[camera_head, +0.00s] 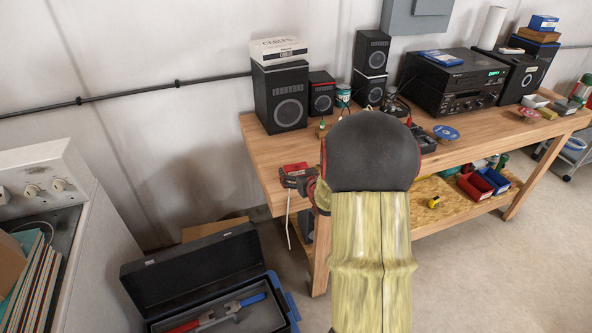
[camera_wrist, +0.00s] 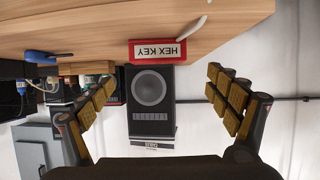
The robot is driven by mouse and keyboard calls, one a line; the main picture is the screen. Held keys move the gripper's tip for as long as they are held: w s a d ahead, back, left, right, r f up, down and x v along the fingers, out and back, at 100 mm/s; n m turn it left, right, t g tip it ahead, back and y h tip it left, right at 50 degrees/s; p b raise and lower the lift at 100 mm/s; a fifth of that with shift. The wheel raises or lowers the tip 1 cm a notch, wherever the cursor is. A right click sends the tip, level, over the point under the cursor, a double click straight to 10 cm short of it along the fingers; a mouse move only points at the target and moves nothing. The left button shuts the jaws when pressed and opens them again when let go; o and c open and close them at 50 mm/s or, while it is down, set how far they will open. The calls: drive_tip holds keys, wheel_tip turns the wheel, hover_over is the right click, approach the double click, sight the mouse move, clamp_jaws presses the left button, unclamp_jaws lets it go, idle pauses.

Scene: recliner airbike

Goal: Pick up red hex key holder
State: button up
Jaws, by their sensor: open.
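The red hex key holder (camera_wrist: 158,51) shows in the wrist view, upside down, with a white "HEX KEY" label. It lies on the wooden workbench (camera_wrist: 95,25) close to its edge. In the head view the red holder (camera_head: 295,168) is at the bench's left front corner. My gripper (camera_wrist: 160,105) is open and empty, its yellow-padded fingers spread wide to either side of the view, with the holder between and beyond them. In the head view my arm hides most of the gripper and part of the bench.
A stereo stack (camera_head: 452,85) is farther right. An open black toolbox (camera_head: 190,262) with tools lies on the floor at the lower left.

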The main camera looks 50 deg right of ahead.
sight(297, 167)
drive_tip(key=shift+d+f, duration=0.3)
drive_tip(key=shift+d, duration=0.05)
drive_tip(key=b+x, duration=0.1)
drive_tip(key=x, duration=0.1)
drive_tip(key=b+x, duration=0.1)
drive_tip(key=x, duration=0.4)
drive_tip(key=shift+a+f+b, duration=0.2)
drive_tip(key=shift+f+b, duration=0.05)
drive_tip(key=shift+b, duration=0.15)
drive_tip(key=shift+w+d, duration=0.15)
drive_tip(key=shift+w, duration=0.05)
drive_tip(key=shift+c, duration=1.1)
drive_tip(key=c, duration=1.1)
drive_tip(key=shift+r, duration=0.1)
